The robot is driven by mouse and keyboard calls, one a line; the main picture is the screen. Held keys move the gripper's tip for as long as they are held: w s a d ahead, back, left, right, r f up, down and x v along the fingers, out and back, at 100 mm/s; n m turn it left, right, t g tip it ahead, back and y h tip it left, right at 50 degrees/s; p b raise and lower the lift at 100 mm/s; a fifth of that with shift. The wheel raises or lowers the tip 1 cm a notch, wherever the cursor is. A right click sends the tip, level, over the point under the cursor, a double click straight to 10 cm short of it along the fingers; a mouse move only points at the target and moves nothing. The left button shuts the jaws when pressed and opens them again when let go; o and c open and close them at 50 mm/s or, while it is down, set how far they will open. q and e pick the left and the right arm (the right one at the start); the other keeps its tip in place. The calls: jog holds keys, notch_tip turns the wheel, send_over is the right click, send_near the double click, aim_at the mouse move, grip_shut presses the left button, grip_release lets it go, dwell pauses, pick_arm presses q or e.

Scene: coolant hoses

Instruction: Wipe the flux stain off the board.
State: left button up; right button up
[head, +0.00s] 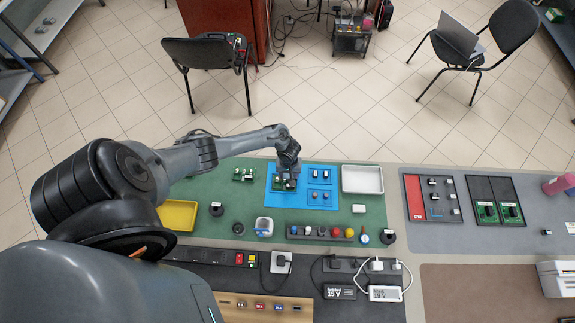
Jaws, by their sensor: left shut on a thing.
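My left gripper (287,182) reaches in from the left and points down over the left part of a blue mat (302,203). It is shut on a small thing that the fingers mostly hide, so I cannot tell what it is. A green circuit board (278,185) shows right under and around the fingertips. I cannot tell whether the held thing touches the board. No flux stain can be made out at this size. Another small green board (243,174) lies on the green mat to the left. My right gripper is not in view.
A white tray (362,191) stands right of the blue mat, a yellow tray (177,202) at left. A rack (320,237) with coloured knobs and a clear cup (264,227) stand in front. A white block (359,208) lies nearby. Power strips and cables fill the nearer bench.

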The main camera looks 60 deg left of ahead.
pick_arm(q)
jog(key=shift+s+a+p, duration=0.5)
jog(key=shift+s, duration=0.25)
jog(key=shift+s+a+p, duration=0.45)
jog(key=shift+s+p, duration=0.05)
jog(key=shift+s, duration=0.2)
jog(key=shift+w+d, duration=0.1)
jog(key=shift+w+d, duration=0.4)
jog(key=shift+w, duration=0.25)
jog(key=shift+w+d, duration=0.4)
jog(key=shift+w, duration=0.25)
jog(key=shift+s, duration=0.1)
jog(key=shift+s+a+p, duration=0.75)
jog(key=shift+s+p, duration=0.05)
jog(key=shift+s, duration=0.3)
jog(key=shift+s+a, duration=0.15)
jog(key=shift+s, duration=0.1)
jog(key=shift+w+f, duration=0.1)
jog(key=shift+w, duration=0.1)
